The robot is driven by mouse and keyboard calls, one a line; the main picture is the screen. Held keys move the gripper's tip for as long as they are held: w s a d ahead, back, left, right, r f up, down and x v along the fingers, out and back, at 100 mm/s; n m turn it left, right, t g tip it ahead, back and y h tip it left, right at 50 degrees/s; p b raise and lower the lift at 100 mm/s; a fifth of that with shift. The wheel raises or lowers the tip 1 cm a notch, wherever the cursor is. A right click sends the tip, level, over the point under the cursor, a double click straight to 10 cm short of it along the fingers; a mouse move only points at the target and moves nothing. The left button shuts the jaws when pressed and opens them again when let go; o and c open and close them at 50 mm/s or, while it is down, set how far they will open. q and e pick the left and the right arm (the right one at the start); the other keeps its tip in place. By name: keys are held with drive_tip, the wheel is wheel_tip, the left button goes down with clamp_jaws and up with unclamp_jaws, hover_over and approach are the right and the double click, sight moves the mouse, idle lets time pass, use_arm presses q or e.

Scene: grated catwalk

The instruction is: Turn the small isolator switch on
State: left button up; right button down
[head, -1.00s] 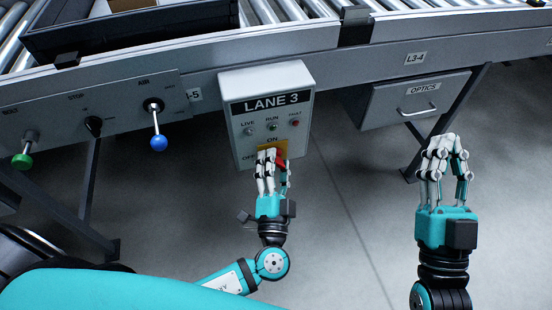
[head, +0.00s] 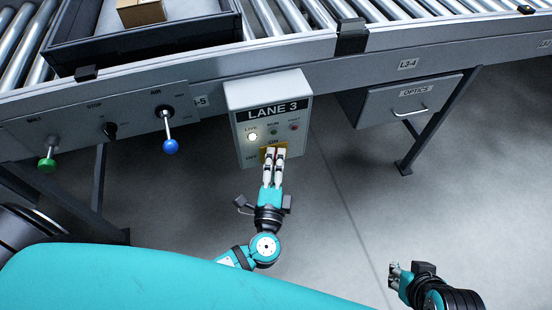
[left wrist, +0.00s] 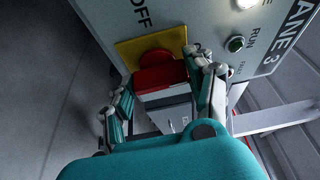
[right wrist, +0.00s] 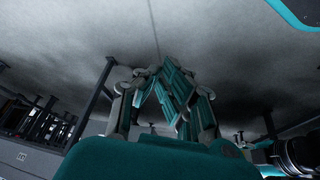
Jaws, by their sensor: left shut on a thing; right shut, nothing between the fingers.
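The small isolator switch is a red handle (left wrist: 160,75) on a yellow plate (left wrist: 128,52), on the lower front of the grey LANE 3 box (head: 300,88). In the head view, my left gripper (head: 274,158) covers most of the handle, which appears to point up towards the ON mark. In the left wrist view, the fingers (left wrist: 166,82) are shut on the handle from both sides. The LIVE lamp (head: 252,137) glows white; it also shows lit in the left wrist view (left wrist: 247,3). My right gripper (head: 396,278) is shut and empty, low at the right.
A panel left of the box has a blue-knobbed lever (head: 170,146), a green-knobbed lever (head: 47,164) and a black knob (head: 109,131). The OPTICS drawer (head: 425,98) hangs at the right. Rollers and a dark tray (head: 150,52) lie above. Open floor lies below.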

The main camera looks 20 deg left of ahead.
use_arm(q)
drive_tip(key=shift+m, duration=0.3)
drive_tip(key=shift+p, duration=0.3)
use_arm(e)
drive_tip(key=s, duration=0.1)
drive_tip(key=s+g, duration=0.1)
drive_tip(key=shift+s+d, duration=0.4)
use_arm(q)
drive_tip(key=o, duration=1.2)
use_arm(e)
drive_tip(key=shift+w, duration=0.1)
use_arm(q)
drive_tip(key=v, duration=1.2)
drive_tip(key=shift+s+r, duration=0.1)
